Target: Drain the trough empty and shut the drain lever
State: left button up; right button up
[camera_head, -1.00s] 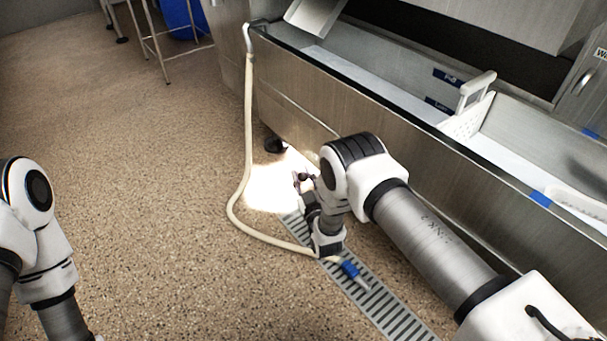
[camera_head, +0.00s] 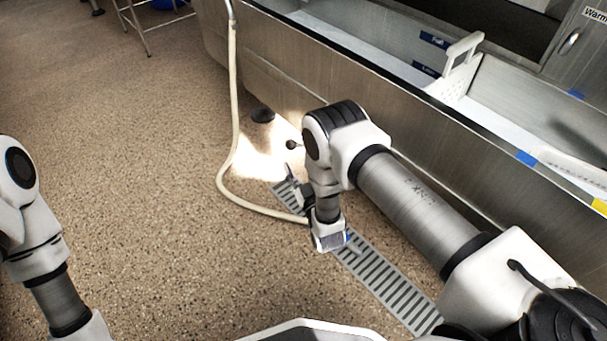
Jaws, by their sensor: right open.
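The steel trough (camera_head: 335,75) runs from the upper left to the right edge; its front wall faces me. Blue level labels (camera_head: 434,39) show on its inner back wall; I cannot tell the water level. A black ball knob (camera_head: 292,145), which looks like the drain lever's end, sticks out low in front of the trough, its stem mostly hidden by my right arm. My right gripper (camera_head: 291,182) is open and low over the floor grate, just below the knob and apart from it; my wrist partly hides its fingers. My left arm shows at the left; its gripper is out of view.
A pale hose (camera_head: 234,100) hangs from the trough's left end and runs over the floor to the drain grate (camera_head: 385,285), behind my right wrist. A white perforated divider (camera_head: 455,80) stands in the trough. The floor at left is clear; a metal stand (camera_head: 135,22) stands beyond.

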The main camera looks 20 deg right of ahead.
jog(key=s, duration=0.4)
jog(key=shift+s+f, duration=0.3)
